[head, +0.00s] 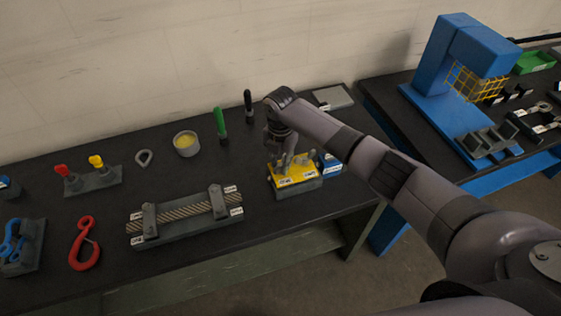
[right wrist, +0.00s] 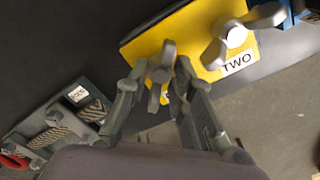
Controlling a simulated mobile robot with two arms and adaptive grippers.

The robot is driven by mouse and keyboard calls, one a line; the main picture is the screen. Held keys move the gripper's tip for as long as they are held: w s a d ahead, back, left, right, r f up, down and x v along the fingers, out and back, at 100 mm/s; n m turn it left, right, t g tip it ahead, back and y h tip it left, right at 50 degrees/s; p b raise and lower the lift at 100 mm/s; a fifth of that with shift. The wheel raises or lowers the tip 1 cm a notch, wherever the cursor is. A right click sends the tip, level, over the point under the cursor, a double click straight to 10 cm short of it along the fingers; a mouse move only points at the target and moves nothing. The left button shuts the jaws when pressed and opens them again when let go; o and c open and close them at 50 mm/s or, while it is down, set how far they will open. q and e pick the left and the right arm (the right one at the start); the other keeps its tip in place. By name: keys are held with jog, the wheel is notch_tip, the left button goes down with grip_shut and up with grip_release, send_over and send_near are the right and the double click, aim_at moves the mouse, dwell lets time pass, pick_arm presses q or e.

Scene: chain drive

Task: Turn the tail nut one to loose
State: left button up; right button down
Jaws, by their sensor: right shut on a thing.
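A yellow-topped block (head: 296,182) carrying grey wing nuts stands on the dark bench, right of its middle. My right gripper (head: 282,158) reaches down onto its left part. In the right wrist view, my right gripper (right wrist: 158,82) is shut on a grey wing nut (right wrist: 162,62), with a finger on each side of it. I take this to be tail nut one; the label by it is mostly hidden. A second wing nut (right wrist: 236,34) stands apart beside the TWO label (right wrist: 237,64). My left gripper is not in view.
A rope clamp fixture (head: 180,228) lies to the left of the yellow block. A small blue block (head: 331,166) stands close at its right. A yellow-filled tin (head: 186,143) and a green-handled tool (head: 220,124) are behind. The bench's front edge is near.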

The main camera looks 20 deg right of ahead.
aim_at(281, 161)
jog(key=shift+s+f, duration=0.2)
jog(key=shift+f, duration=0.05)
jog(key=c, duration=1.8)
grip_release()
jog(key=shift+o, duration=0.4)
jog(key=shift+w, duration=0.1)
jog(key=shift+r, duration=0.1)
notch_tip(281, 161, up, 12)
